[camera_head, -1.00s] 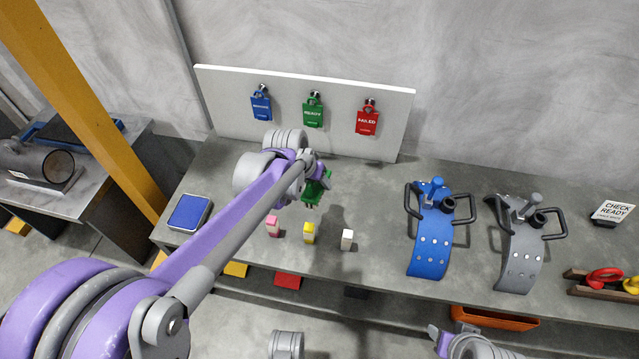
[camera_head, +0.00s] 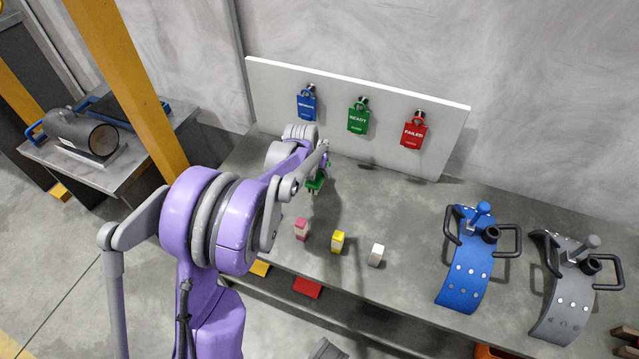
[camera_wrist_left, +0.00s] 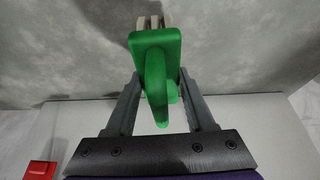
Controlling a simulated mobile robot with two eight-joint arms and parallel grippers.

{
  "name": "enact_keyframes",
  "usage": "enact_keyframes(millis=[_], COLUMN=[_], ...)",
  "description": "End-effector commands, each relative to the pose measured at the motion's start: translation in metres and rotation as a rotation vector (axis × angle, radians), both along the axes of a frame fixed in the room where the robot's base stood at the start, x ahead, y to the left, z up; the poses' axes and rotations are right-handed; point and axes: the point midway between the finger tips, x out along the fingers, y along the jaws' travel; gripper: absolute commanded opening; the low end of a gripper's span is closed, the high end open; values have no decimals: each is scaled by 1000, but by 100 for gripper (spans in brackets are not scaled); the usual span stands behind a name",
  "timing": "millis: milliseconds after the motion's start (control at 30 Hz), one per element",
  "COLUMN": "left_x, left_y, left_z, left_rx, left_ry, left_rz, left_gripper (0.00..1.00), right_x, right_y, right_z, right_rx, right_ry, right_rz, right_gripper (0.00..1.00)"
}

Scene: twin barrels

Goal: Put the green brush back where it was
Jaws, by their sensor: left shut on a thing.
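The green brush (camera_head: 315,185) is in my left gripper (camera_head: 318,174), over the back left of the grey bench in the head view, partly behind the wrist. In the left wrist view the brush (camera_wrist_left: 155,50) has a green back and handle with pale bristle tufts at the far end. The left gripper's fingers (camera_wrist_left: 157,100) are shut on either side of the handle. The head view does not clearly show whether the brush touches the bench. My right gripper is not in view.
A white board (camera_head: 430,115) stands behind with blue (camera_head: 307,105), green (camera_head: 358,118) and red (camera_head: 413,132) tags. Pink (camera_head: 301,229), yellow (camera_head: 338,241) and white (camera_head: 376,255) blocks stand in front. Blue (camera_head: 468,270) and grey (camera_head: 567,295) curved plates lie right.

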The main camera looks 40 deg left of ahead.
Motion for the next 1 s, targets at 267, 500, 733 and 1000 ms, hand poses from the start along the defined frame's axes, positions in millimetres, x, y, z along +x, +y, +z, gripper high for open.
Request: enact_keyframes(millis=[267, 500, 733, 1000], left_x=[0, 0, 0, 0], left_y=[0, -1, 0, -1], left_z=[-29, -42, -46, -45], left_rx=[0, -1, 0, -1], left_ry=[0, 0, 0, 0], left_rz=[0, 0, 0, 0], left_gripper=[0, 0, 0, 84], right_x=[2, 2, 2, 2], right_y=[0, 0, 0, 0], right_z=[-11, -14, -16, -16], right_rx=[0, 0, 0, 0], right_ry=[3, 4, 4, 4], right_rz=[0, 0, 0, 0], right_gripper=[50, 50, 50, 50])
